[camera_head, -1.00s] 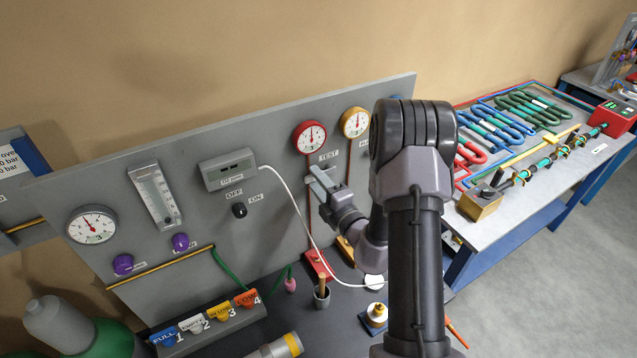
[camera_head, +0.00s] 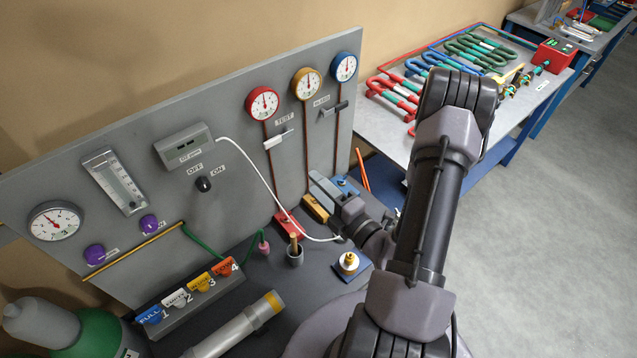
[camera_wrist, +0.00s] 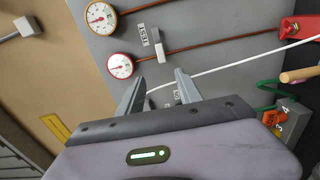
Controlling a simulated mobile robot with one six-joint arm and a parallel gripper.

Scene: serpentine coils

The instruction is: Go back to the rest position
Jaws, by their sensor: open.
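My gripper (camera_head: 331,195) is in front of the right part of the grey panel (camera_head: 225,90), in the head view. In the wrist view its two fingers (camera_wrist: 158,92) stand apart with nothing between them. Behind the fingers in that view are the panel, the white cable (camera_wrist: 235,66) and a grey lever (camera_wrist: 148,56). My arm reaches in from the lower right and hides part of the bench and of the table behind.
Gauges with red (camera_head: 262,103), yellow (camera_head: 307,84) and blue (camera_head: 344,67) rims sit on the panel. A brass piece on a blue base (camera_head: 348,264) stands on the bench near my arm. A table with coloured coils (camera_head: 470,55) is at the back right. Grey floor at right is clear.

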